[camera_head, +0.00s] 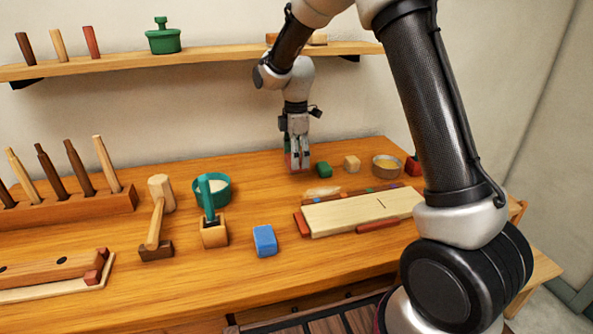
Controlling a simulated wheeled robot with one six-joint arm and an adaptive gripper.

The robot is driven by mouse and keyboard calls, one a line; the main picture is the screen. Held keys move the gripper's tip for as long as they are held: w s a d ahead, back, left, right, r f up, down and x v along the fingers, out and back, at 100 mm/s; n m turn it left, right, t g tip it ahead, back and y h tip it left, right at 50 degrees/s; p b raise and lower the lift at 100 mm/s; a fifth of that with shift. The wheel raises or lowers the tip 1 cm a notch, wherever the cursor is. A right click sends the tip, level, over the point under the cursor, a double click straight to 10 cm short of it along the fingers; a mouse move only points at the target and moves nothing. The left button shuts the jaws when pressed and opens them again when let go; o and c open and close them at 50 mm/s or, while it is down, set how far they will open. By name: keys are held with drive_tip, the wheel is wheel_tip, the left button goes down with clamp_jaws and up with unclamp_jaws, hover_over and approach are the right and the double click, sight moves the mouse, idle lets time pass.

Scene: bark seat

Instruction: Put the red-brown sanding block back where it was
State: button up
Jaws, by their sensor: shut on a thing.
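My gripper (298,162) points straight down at the back of the workbench, left of a small green block. It is shut on a small reddish thing, which I take for the red-brown sanding block (288,160). The fingers hide most of it, so its shape is unclear. Its lower end is at or just above the bench top; I cannot tell whether it touches.
A green block (323,170), a pale block (352,163) and a round bowl (386,167) stand right of my gripper. A pale board (355,212) lies in front. A blue block (265,241), mallet (157,215) and teal bowl (222,186) are left. A shelf (215,57) runs behind.

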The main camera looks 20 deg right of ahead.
drive_tip(key=shift+f, duration=2.3)
drive_tip(key=o, duration=1)
drive_tip(key=shift+f, duration=0.15)
